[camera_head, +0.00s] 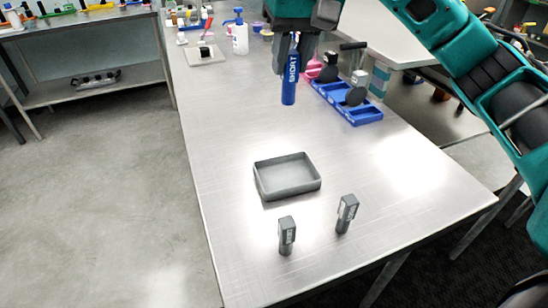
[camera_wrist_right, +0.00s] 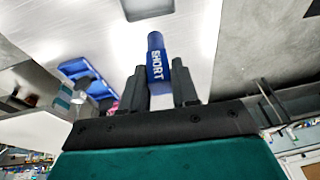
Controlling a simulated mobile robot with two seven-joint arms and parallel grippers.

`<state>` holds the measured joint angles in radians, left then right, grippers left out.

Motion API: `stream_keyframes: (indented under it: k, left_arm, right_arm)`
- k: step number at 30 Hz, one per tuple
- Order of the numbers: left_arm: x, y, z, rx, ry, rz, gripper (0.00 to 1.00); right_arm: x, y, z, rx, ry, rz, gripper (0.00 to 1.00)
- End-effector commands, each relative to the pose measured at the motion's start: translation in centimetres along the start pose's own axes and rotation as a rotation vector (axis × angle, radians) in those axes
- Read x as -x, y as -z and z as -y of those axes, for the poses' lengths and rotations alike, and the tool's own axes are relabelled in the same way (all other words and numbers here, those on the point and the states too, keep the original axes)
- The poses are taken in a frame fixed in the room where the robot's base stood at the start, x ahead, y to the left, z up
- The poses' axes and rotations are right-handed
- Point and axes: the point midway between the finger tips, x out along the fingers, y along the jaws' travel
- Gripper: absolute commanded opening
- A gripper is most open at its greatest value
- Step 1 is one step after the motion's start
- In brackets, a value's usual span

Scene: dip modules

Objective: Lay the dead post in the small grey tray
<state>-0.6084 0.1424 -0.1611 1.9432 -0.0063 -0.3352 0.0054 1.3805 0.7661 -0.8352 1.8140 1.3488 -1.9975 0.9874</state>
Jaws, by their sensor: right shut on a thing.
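My right gripper (camera_head: 293,62) is shut on a blue post marked SHORT (camera_head: 289,92) and holds it upright above the steel table. The wrist view shows the same blue post (camera_wrist_right: 156,52) between the fingers (camera_wrist_right: 160,78). The small grey tray (camera_head: 288,192) is empty in the middle of the table, and part of it (camera_wrist_right: 148,17) shows at the top of the wrist view. Two grey posts (camera_head: 286,236) (camera_head: 346,214) stand upright in front of the tray; their labels are too small to read. My left gripper is out of view.
A blue rack (camera_head: 366,116) with dark and pale pieces stands at the table's right, near a pink item (camera_head: 313,70). The table (camera_head: 225,120) is clear left of the tray.

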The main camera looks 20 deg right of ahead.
Motion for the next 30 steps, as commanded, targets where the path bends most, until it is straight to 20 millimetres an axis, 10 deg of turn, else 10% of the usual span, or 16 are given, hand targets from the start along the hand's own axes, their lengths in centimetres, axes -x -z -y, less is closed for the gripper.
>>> stream_keyframes:
  k: [5, 19, 30]
  left_arm:
    - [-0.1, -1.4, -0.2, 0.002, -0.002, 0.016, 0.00]
    - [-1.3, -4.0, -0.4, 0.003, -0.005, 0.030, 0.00]
    - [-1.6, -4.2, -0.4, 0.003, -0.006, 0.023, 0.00]
  right_arm:
    - [-0.9, -0.2, -0.2, -0.004, -0.004, 0.004, 0.00]
    - [-12.3, -3.3, -1.1, -0.005, -0.005, 0.002, 0.00]
    - [-15.7, -4.2, -1.3, -0.005, -0.005, 0.001, 0.00]
